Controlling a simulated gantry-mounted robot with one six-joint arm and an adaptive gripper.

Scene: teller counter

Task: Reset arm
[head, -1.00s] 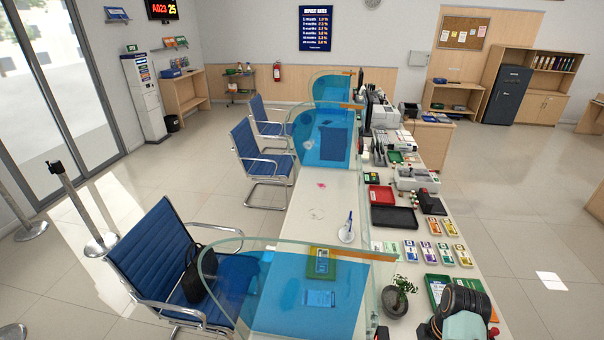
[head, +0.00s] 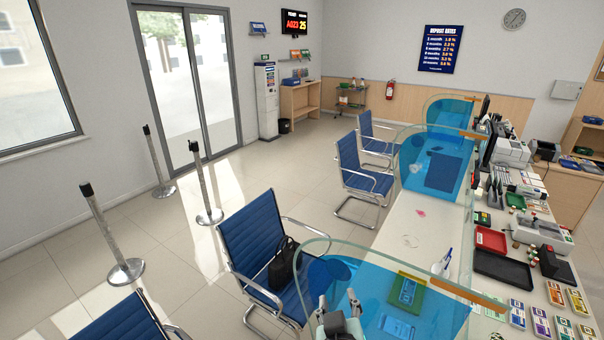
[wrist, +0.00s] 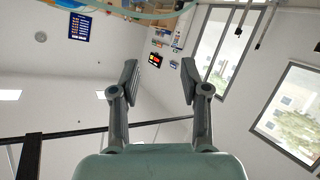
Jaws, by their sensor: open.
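My gripper (head: 337,304) shows at the bottom of the head view, its two fingers pointing up and spread apart. It is on the near side of the curved blue glass screen, low and close to the camera. In the wrist view my gripper (wrist: 158,82) is open, with nothing between its fingers. Behind the fingers, the wrist view shows the white wall, the queue number display (wrist: 154,60) and the rates poster (wrist: 80,27), turned on their side or tilted.
The teller counter (head: 408,234) runs away to the back right, with blue glass screens (head: 384,282). Red and black trays (head: 502,268) lie on its right part. A blue chair (head: 250,235) with a black bag (head: 284,262) stands left of it.

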